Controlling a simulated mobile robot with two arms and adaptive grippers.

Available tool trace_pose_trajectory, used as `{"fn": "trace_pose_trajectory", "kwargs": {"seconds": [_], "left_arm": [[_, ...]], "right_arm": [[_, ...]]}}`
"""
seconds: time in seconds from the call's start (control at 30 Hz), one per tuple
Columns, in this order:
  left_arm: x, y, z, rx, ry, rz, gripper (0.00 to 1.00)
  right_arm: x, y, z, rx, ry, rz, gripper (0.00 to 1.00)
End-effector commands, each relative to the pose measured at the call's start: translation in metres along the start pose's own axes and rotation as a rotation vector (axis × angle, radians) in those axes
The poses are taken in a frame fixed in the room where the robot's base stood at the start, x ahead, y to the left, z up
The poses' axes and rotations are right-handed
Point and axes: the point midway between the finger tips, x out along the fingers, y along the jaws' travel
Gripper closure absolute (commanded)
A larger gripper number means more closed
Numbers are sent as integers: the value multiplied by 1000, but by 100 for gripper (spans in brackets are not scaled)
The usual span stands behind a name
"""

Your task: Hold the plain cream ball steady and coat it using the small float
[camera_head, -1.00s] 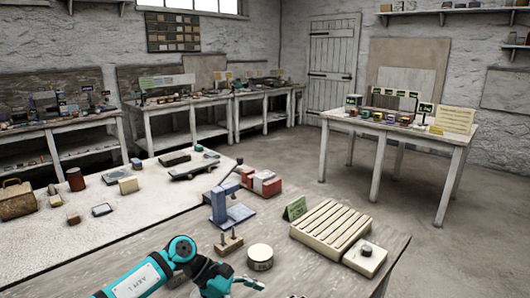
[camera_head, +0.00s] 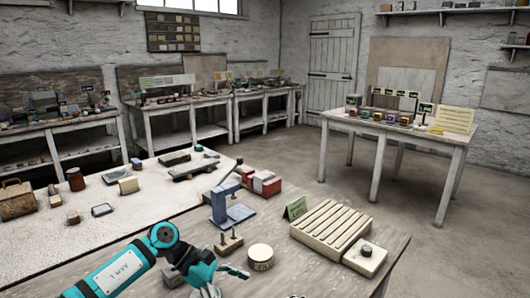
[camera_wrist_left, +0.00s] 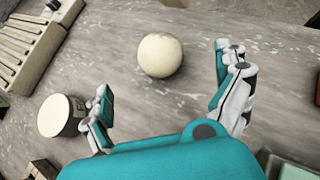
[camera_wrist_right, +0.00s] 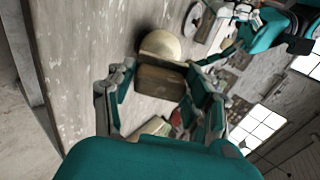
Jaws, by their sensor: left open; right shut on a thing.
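The plain cream ball (camera_wrist_left: 160,55) rests on the wooden table in the left wrist view. My left gripper (camera_wrist_left: 167,95) is open, with the ball ahead of its fingers and apart from them. In the head view my left gripper (camera_head: 238,271) is near the labelled tub. In the right wrist view my right gripper (camera_wrist_right: 160,88) is shut on a brown block-shaped thing, likely the small float (camera_wrist_right: 160,82). The ball (camera_wrist_right: 161,44) shows just beyond the float, partly covered by it; I cannot tell if they touch. The head view does not show the ball or float.
A round labelled tub (camera_head: 260,258) stands close to my left gripper. Beyond are a slatted rack (camera_head: 331,227), a block with a dark knob (camera_head: 365,258), a green sign (camera_head: 295,208) and a blue stand (camera_head: 228,213). Bare tabletop surrounds the ball.

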Motion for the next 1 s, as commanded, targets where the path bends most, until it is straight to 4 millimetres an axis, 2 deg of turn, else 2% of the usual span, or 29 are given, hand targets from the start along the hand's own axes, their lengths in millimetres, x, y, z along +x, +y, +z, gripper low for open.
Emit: {"fn": "trace_pose_trajectory", "kwargs": {"seconds": [0.47, 0.57, 0.9, 1.0], "left_arm": [[-6, 0, 0, 0, 0, 1, 0], [-18, 1, 0, 0, 0, 3, 0], [-88, 1, 0, -2, 0, 4, 0], [-104, 1, 0, 0, 0, 3, 0]], "right_arm": [[0, 0, 0, 0, 0, 0, 79], [0, 0, 0, 0, 0, 0, 79], [0, 0, 0, 0, 0, 0, 79], [0, 0, 0, 0, 0, 0, 79]]}}
